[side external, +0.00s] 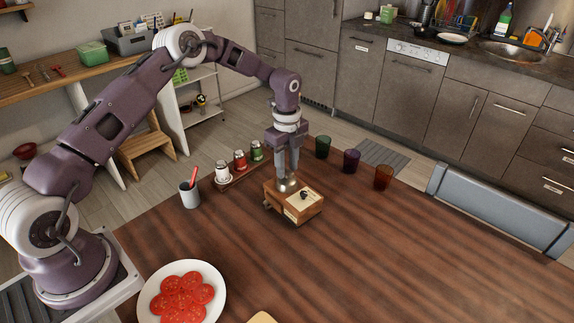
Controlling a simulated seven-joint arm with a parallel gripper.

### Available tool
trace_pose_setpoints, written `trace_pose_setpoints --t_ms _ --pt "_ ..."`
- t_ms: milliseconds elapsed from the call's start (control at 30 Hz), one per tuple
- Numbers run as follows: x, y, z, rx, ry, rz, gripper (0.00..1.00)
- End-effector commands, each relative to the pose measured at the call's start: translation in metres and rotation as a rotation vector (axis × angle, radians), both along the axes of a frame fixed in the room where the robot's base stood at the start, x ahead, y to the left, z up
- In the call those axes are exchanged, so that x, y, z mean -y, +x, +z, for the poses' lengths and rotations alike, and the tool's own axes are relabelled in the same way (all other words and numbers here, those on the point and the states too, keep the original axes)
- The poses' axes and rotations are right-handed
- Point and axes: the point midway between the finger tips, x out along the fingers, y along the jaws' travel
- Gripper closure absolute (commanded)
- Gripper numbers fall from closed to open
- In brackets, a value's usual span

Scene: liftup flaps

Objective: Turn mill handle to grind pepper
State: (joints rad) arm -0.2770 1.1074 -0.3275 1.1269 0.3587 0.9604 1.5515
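The pepper mill (307,212) is a small wooden box with a pale top, standing on the brown table. A grey metal dome-like part shows at its back left, and a small dark piece lies on the pale top. My gripper (287,176) points down just above or at the metal part. I cannot tell whether it touches the mill. The fingers are small and partly merged with the metal behind them, so their opening is unclear. The mill's handle cannot be made out clearly.
A rack with several spice jars (240,160) stands left of the mill, with a grey cup (190,196) holding a red utensil. Several coloured glasses (351,161) stand behind right. A plate of tomato slices (216,309) is front left. The table's right side is clear.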

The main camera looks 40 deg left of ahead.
Motion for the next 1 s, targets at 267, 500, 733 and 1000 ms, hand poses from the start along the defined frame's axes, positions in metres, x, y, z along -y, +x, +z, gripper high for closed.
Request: trace_pose_setpoints --t_ms 267,500,733,1000 --pt "0.0 0.001 0.051 0.005 0.001 0.0 0.67" --pt "0.0 0.0 0.071 0.001 -0.001 0.0 0.67" --pt "0.001 -0.001 0.074 0.004 0.002 0.005 0.67" --pt "0.032 -0.078 0.212 0.156 0.057 0.398 0.67"
